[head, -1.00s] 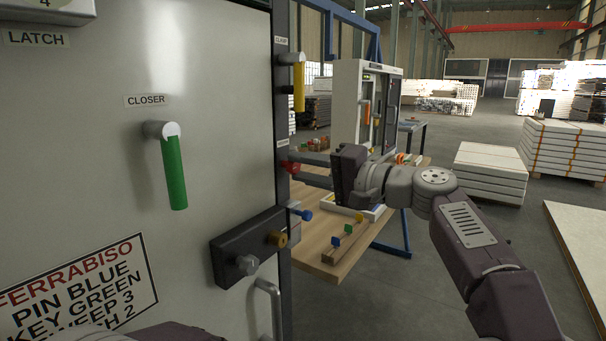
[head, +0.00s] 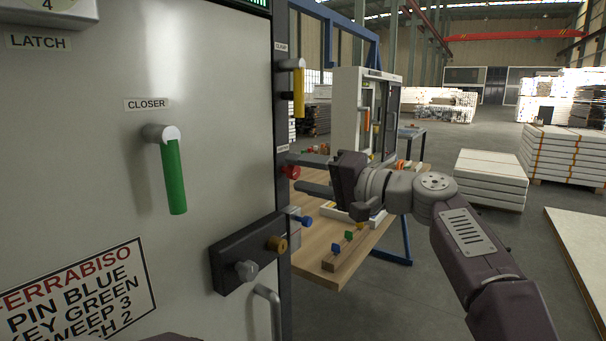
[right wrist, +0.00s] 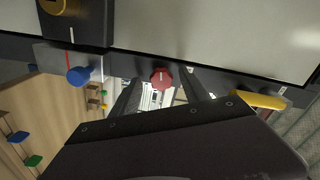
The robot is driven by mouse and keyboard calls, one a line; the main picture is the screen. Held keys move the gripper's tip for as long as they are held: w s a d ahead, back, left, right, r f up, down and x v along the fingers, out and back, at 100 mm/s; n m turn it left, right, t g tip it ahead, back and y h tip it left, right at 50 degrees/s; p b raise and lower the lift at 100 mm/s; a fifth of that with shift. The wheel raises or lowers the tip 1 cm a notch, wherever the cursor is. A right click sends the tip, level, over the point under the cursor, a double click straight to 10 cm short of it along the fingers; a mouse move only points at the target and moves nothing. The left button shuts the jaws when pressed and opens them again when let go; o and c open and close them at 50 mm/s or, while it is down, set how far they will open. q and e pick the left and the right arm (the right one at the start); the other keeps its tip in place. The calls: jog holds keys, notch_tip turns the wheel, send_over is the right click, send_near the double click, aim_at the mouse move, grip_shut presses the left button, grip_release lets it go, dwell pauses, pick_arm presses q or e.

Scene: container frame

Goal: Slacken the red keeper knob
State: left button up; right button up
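The red keeper knob (head: 290,172) sits on the dark edge post of the grey cabinet, below the yellow handle. It also shows in the right wrist view (right wrist: 161,78), with a pale mark on its face. My right gripper (head: 298,173) is open, one finger above and one below the knob's height. In the right wrist view the fingers (right wrist: 160,88) stand on either side of the knob, with a gap visible on both sides.
A green closer handle (head: 174,176) and yellow handle (head: 298,93) stick out of the cabinet (head: 90,110). Below the knob are a blue pin (head: 302,221) and a dark lock block (head: 228,256). A wooden table (head: 345,262) stands behind my right arm.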

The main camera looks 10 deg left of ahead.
jog(key=shift+d, duration=0.1)
jog(key=b+v, duration=0.1)
jog(key=v, duration=0.8)
jog(key=shift+b, duration=0.4)
jog(key=shift+r, duration=0.1)
